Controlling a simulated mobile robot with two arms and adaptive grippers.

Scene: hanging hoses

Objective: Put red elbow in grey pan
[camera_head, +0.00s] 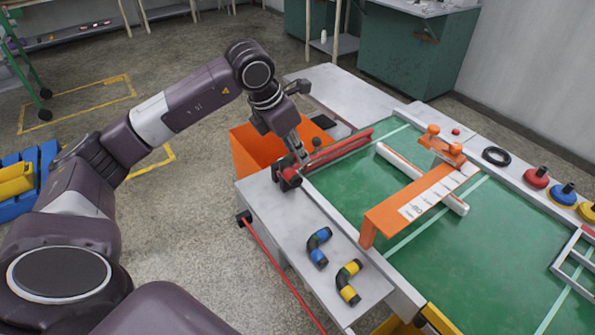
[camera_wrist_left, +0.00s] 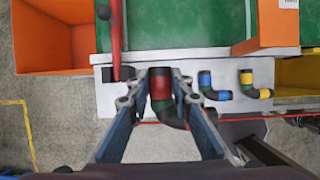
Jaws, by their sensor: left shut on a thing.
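The red elbow (camera_head: 289,178), red with black ends, is between the fingers of my left gripper (camera_head: 297,166), above the near left end of the pale bench ledge. In the left wrist view the red elbow (camera_wrist_left: 161,84) sits between both fingertips of the left gripper (camera_wrist_left: 158,90), its black end curving to the lower right. The gripper is shut on it. I cannot pick out a grey pan for certain; a dark flat shape (camera_head: 323,121) lies behind the orange bin, partly hidden by my wrist. My right gripper is not in view.
A blue elbow (camera_head: 319,247) and a yellow elbow (camera_head: 349,281) lie on the ledge (camera_head: 283,218). An orange bin (camera_head: 255,150) stands left of the green bench top (camera_head: 455,250). An orange bridge (camera_head: 410,205) crosses a white pipe (camera_head: 398,160). A red hose (camera_head: 340,150) runs along the bench's left edge.

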